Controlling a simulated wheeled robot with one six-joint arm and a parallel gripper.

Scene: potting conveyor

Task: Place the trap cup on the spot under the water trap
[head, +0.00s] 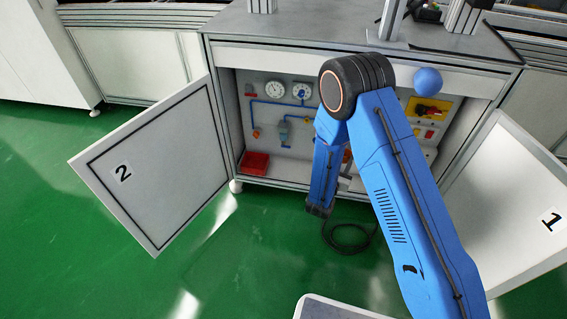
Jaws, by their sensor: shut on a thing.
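The water trap (283,131) is a small grey-blue bowl hanging from blue pipework on the back panel inside the open cabinet, left of my arm. The panel below it is visible, but I cannot make out a marked spot there. My blue arm rises from the lower right, bends at a dark elbow and hangs down in front of the cabinet opening. My gripper's fingers do not show; the forearm hides whatever is behind it. A small grey part (345,183) shows right of the forearm's low end; I cannot tell what it is. I cannot see the trap cup.
A red tray (254,163) stands at the cabinet's left inside. Two gauges (275,90) sit above the pipes. Door 2 (160,165) swings out left, door 1 (515,205) right. A black cable (350,240) coils on the green floor, which is clear at left.

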